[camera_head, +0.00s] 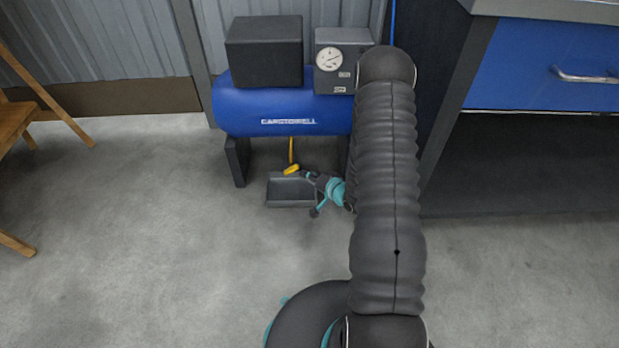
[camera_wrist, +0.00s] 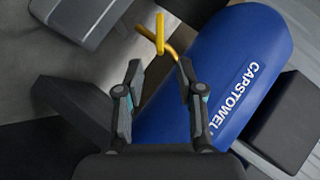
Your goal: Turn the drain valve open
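The drain valve has a yellow handle (camera_head: 292,169) at the low end of a yellow pipe (camera_head: 291,150) under the blue tank (camera_head: 290,107). In the wrist view the handle (camera_wrist: 159,34) crosses the bent pipe (camera_wrist: 147,28), just ahead of my fingertips. My gripper (camera_head: 309,192) reaches in from the right, low under the tank, with one finger close to the handle. In the wrist view my gripper (camera_wrist: 160,70) is open, its fingers on either side of the pipe's line with nothing clasped between them. I cannot tell whether a finger touches the handle.
A grey tray (camera_head: 290,202) sits on the floor below the valve. The tank stands on dark legs (camera_head: 236,162). A black box (camera_head: 264,50) and a gauge box (camera_head: 334,80) sit on top. A blue-drawer workbench (camera_head: 540,66) is at right.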

